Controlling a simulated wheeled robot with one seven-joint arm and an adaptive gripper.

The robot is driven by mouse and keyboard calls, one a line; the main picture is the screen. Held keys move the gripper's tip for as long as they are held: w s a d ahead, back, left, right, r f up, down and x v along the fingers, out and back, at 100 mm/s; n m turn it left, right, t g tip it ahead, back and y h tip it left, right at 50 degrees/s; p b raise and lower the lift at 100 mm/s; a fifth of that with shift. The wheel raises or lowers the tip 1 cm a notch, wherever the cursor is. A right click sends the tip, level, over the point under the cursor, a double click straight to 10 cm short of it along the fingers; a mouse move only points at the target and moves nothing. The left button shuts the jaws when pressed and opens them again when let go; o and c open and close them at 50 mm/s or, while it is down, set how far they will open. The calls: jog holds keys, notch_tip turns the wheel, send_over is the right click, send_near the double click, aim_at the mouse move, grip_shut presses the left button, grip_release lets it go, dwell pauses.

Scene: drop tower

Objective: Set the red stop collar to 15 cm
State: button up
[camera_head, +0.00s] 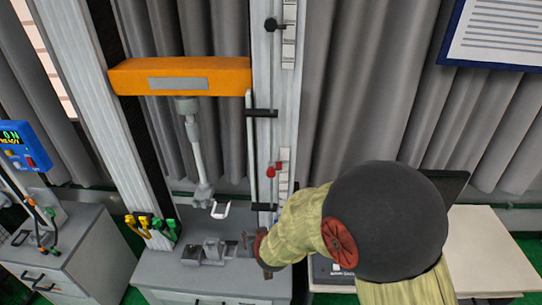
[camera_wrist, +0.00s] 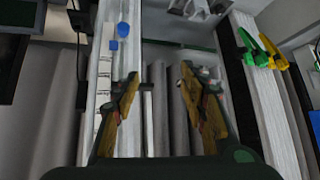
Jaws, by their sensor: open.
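The red stop collar (camera_head: 272,171) sits on the pale vertical rail (camera_head: 266,125) of the tower, beside a white scale strip whose figures are too small to read in the head view. My gripper (camera_head: 254,246) is low near the foot of the rail, below the collar and apart from it. In the wrist view my gripper (camera_wrist: 159,72) has its two fingers spread with nothing between them. I cannot make out the red collar in the wrist view. A blue knob (camera_wrist: 123,30) shows there on a pale rail with a scale strip (camera_wrist: 105,65), beyond the left finger.
An orange crossbeam (camera_head: 180,76) spans the tower, with a hanging grey rod (camera_head: 196,150) under it. Black brackets (camera_head: 262,113) jut from the rail. A grey cabinet (camera_head: 215,282) carries metal fixtures. Yellow and green clips (camera_head: 150,225) are at left. A white table (camera_head: 490,250) is at right.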

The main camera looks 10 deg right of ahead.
jog(key=w+d+r+t+h, duration=0.2)
jog(key=w+d+r+t, duration=0.1)
jog(key=w, duration=0.2)
jog(key=m+t+h, duration=0.1)
jog(key=t+h, duration=0.2)
jog(key=t, duration=0.2)
send_near(271, 166)
jog(key=w, duration=0.1)
jog(key=w+f, duration=0.1)
jog(key=w+d, duration=0.1)
jog(key=shift+w+f, duration=0.3)
jog(key=shift+w, duration=0.1)
jog(key=p+x, duration=0.2)
jog(key=x, duration=0.5)
jog(key=shift+w+d, duration=0.1)
jog(key=shift+w, duration=0.2)
jog(key=shift+c, duration=0.4)
grip_shut()
